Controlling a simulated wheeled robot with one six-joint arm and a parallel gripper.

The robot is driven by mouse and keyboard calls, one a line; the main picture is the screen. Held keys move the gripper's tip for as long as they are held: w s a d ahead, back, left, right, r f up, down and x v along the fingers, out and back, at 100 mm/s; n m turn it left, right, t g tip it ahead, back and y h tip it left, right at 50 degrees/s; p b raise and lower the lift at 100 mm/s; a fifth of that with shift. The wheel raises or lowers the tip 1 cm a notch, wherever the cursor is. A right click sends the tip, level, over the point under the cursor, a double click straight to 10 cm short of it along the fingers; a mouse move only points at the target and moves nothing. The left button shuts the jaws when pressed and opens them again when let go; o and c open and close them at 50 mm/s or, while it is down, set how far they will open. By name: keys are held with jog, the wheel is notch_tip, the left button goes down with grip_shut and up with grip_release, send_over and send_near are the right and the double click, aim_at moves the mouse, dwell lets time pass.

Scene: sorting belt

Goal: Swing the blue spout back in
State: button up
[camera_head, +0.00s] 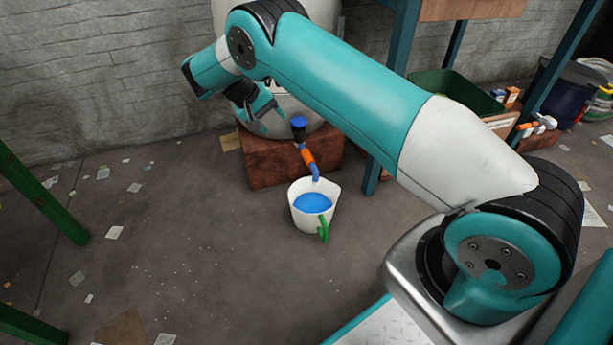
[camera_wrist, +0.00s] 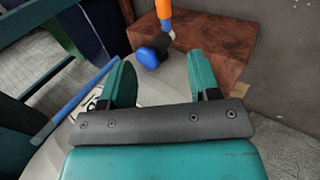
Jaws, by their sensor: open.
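A tap with a blue knob (camera_head: 299,123) sticks out at the front of a pale tank (camera_head: 296,103). Below it, an orange sleeve (camera_head: 308,157) leads to the blue spout (camera_head: 316,173), whose end is over a white bucket (camera_head: 297,213) holding blue liquid. My gripper (camera_head: 262,117) is to the left of the tap, close to the tank. In the wrist view my gripper (camera_wrist: 158,72) is open, with the blue knob (camera_wrist: 151,55) just beyond and between its fingertips. The orange sleeve (camera_wrist: 164,9) shows at the top edge there; the spout's blue end is out of that view.
The tank stands on a reddish-brown block (camera_head: 262,166). The bucket has a green handle (camera_head: 323,229). A teal rack post (camera_head: 371,175) and a green bin (camera_head: 455,90) stand to the right. Scraps of paper litter the otherwise open floor on the left.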

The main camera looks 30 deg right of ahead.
aim_at(306, 157)
jog(key=b+x, duration=0.9)
jog(key=x, duration=1)
jog(key=shift+f, duration=0.35)
grip_shut()
jog(key=shift+r, duration=0.1)
